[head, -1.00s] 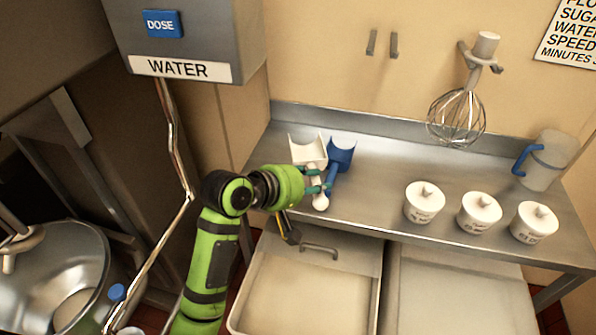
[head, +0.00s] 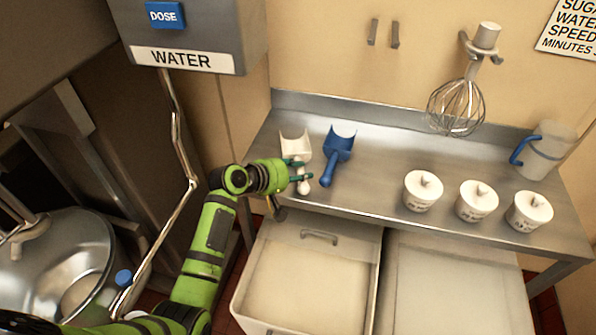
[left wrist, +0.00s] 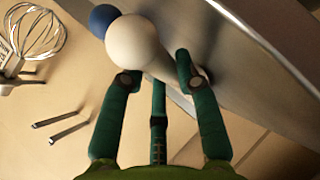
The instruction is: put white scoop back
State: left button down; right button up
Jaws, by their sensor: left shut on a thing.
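The white scoop (head: 295,147) is at the left end of the steel counter (head: 375,185), its bowl toward the wall and its handle toward the front. My left gripper (head: 300,171) is shut on its handle. In the left wrist view, the round white handle end (left wrist: 136,43) shows between the teal fingers of the left gripper (left wrist: 155,75). I cannot tell whether the scoop touches the counter. The blue scoop (head: 338,152) lies just right of it, with a gap between. My right gripper is out of view.
Two bare wall hooks (head: 372,33) (head: 395,36) are above the counter. A whisk (head: 457,105) hangs right of them. Several lidded white pots (head: 423,192) and a jug (head: 547,150) stand on the right. Open bins (head: 310,275) are below, and the water box (head: 185,35) is at upper left.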

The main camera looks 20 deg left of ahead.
pick_arm(q)
jog(key=shift+f, duration=0.15)
jog(key=c, duration=0.9)
grip_release()
jog(key=shift+s+a+r, duration=0.1)
jog(key=shift+s+r, duration=0.05)
jog(key=shift+r, duration=0.1)
jog(key=b+v, duration=0.1)
jog(key=v, duration=1)
jog(key=shift+s+r, duration=0.25)
jog(key=shift+r, duration=0.05)
